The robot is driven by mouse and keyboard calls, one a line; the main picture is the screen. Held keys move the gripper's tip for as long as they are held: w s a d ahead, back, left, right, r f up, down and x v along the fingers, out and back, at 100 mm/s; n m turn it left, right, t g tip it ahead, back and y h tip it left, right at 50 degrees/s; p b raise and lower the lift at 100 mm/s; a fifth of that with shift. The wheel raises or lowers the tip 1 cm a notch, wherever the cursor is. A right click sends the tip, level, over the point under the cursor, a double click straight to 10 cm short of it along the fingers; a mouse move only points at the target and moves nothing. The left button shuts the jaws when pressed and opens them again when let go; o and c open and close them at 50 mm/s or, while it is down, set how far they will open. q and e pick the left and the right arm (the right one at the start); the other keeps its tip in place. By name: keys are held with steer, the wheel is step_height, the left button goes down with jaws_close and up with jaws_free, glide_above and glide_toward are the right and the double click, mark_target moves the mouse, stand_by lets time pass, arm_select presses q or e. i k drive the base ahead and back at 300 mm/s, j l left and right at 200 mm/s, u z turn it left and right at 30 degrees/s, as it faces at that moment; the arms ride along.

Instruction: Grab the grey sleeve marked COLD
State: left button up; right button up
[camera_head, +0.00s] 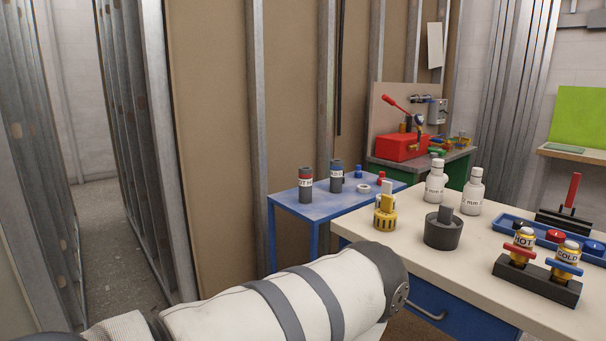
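The nearer sleeve (306,195) has a red band and a white label whose visible letters look like part of HOT. The farther sleeve (336,183) has a blue band and a pale label, too small to read for certain; its blue band fits COLD. My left arm, in a white cover with grey bands, crosses the bottom of the view, apart from both sleeves. Neither gripper is in view.
The cream bench (455,245) fills the right, holding white bottles (435,185), a dark grey cup (443,231), a yellow fitting (385,215) and a black block (537,281) with brass valves tagged HOT and COLD.

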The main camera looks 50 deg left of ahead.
mark_target(336, 165)
steer(key=j, duration=4.15)
